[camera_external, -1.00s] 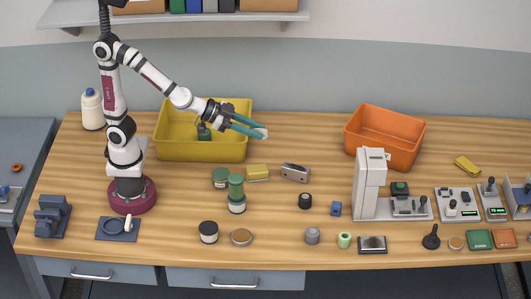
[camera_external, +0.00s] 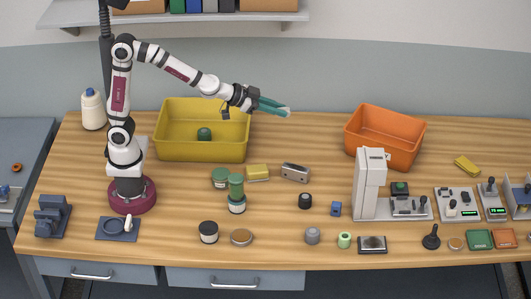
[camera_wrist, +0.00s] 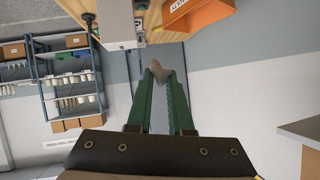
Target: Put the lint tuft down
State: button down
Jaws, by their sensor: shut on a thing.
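My gripper (camera_external: 286,112) is held in the air to the right of the yellow bin, above the back of the bench. It also shows in the wrist view (camera_wrist: 158,75), with its green fingers close together at the tips. A small pale grey-brown lint tuft (camera_wrist: 155,60) sits between the fingertips there. In the external view the tuft is too small to tell apart clearly from the fingertips. Nothing is under the gripper but open air and the bench behind.
The yellow bin (camera_external: 200,151) at the back left holds a dark green bobbin (camera_external: 204,134). The orange bin (camera_external: 376,150) stands at the back right. A white machine (camera_external: 367,185) stands in front of it. The wooden bench (camera_external: 300,138) between the bins is clear.

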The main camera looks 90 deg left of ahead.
jog(key=w+a+f+n+g+y, duration=0.45)
jog(key=a+f+n+y, duration=0.2)
jog(key=a, duration=0.35)
jog(key=s+a+f+n+g, duration=0.1)
jog(key=a+f+n, duration=0.1)
jog(key=a+f, duration=0.3)
jog(key=s+a+f+n+g+y, duration=0.1)
jog(key=s+a+f+n+g, duration=0.1)
jog(key=a+f, duration=0.4)
jog(key=s+a+f+n+g+y, duration=0.1)
jog(key=a+f, duration=0.4)
jog(key=f, duration=0.6)
jog(key=shift+s+a+n, duration=0.15)
jog(key=shift+s+n, duration=0.6)
jog(key=shift+n, duration=0.4)
jog(key=shift+f, duration=0.3)
